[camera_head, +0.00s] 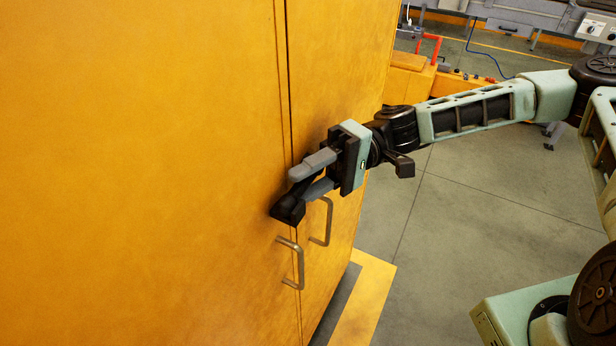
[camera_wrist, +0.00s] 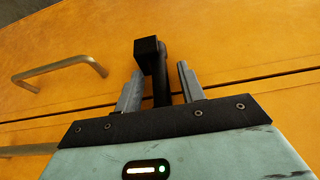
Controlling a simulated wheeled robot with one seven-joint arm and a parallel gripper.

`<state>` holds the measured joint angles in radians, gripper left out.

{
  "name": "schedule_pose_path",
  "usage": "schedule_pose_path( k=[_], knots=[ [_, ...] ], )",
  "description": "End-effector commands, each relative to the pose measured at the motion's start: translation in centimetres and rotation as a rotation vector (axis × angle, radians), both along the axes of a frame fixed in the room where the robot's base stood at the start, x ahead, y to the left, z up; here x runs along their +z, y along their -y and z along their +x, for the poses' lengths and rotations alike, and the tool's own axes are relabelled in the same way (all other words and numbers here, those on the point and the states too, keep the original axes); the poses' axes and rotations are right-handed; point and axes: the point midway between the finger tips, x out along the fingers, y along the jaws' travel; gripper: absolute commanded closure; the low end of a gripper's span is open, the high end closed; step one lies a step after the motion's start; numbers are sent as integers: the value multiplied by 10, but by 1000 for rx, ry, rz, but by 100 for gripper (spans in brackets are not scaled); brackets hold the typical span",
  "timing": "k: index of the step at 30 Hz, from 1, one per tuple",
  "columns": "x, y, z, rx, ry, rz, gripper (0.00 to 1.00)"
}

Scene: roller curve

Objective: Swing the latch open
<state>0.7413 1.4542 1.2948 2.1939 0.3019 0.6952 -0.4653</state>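The black latch (camera_head: 287,209) is mounted on the yellow cabinet at the seam between its two doors, just above the handles. In the wrist view the latch (camera_wrist: 148,54) shows a block at its end and a dark bar reaching back between my fingers. My gripper (camera_head: 301,184) is at the latch, with its two grey fingers apart. In the wrist view my gripper (camera_wrist: 159,78) has one finger on each side of the bar, with a narrow gap on both sides. The fingers and wrist hide part of the latch in the head view.
The yellow cabinet (camera_head: 150,150) fills the left side, its doors looking closed. Two metal handles, one on the left door (camera_head: 299,265) and one on the right door (camera_head: 328,222), stick out below the latch. Grey floor (camera_head: 470,220) is open to the right; a workbench stands behind.

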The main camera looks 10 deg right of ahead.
Motion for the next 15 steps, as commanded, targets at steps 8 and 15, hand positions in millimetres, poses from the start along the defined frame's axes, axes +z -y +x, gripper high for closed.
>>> schedule_pose_path(
  k=[8, 15],
  knots=[
    [0, 0, 0, 0, 4, -2, 100],
    [-3, 1, 1, -1, 119, -95, 100]
  ],
)
